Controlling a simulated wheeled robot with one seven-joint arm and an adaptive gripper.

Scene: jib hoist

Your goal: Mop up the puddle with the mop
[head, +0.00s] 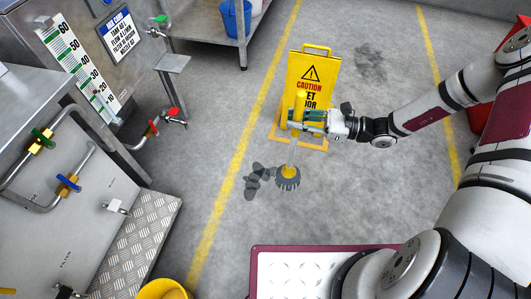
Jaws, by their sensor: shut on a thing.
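My gripper (300,119) is shut on the mop, around its upright handle near the yellow top. The mop's head (288,178), grey strands around a yellow centre, is below at floor level. I cannot tell whether it touches the floor. A dark, lobed wet-looking patch (254,181), likely the puddle, lies just left of the mop head. Part of the handle is hidden by my gripper.
A yellow caution sign (313,72) stands just behind my gripper. A fainter dark stain (370,62) lies further back. A yellow bucket (163,289) is at the bottom left. A metal tread step (137,243) and pipes edge the left.

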